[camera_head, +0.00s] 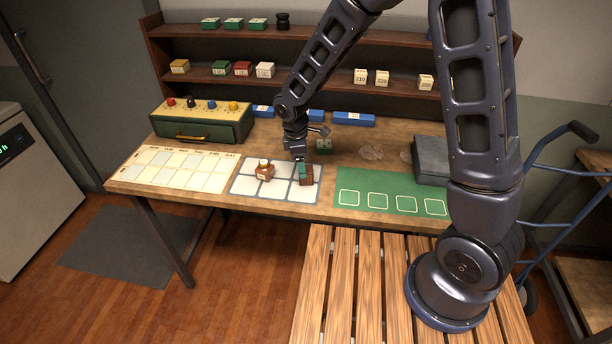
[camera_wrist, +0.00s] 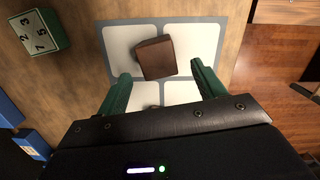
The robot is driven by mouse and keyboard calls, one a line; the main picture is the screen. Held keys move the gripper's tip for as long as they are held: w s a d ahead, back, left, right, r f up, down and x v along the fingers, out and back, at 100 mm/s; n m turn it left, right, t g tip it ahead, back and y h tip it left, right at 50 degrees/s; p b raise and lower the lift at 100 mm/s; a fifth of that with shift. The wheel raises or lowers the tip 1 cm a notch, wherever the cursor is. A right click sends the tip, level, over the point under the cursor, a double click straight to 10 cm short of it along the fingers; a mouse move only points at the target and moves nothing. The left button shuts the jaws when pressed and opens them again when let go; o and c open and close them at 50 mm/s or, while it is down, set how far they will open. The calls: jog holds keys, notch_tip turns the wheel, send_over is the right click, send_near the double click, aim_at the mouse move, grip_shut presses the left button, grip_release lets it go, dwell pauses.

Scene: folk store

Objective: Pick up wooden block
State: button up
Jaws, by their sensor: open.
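A dark brown wooden block (camera_wrist: 156,57) sits on the white-panelled mat in the wrist view, slightly turned against the panels. It also shows in the head view (camera_head: 308,181), partly covered by my fingers. My gripper (camera_wrist: 160,70) is open, with one green finger to each side of the block and a gap on both sides. The block extends past the fingertips in the picture. In the head view my gripper (camera_head: 302,165) points down at the block. Nothing is held; the exact height of the fingertips above the mat is hard to tell.
An orange-brown item (camera_head: 265,171) stands left of the block on the mat (camera_head: 241,186). A green numbered block (camera_wrist: 39,32) sits off the mat. A green mat (camera_head: 381,204) lies to the right, a calendar sheet (camera_head: 160,183) to the left. Shelves (camera_head: 200,74) stand behind.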

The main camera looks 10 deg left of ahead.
aim_at(307, 173)
jog(key=f, duration=0.2)
jog(key=d+f, duration=0.1)
jog(key=f, duration=0.1)
jog(key=shift+w+d+f, duration=0.1)
jog(key=shift+w+d, duration=0.1)
jog(key=shift+f, duration=0.55)
jog(key=c, duration=1.1)
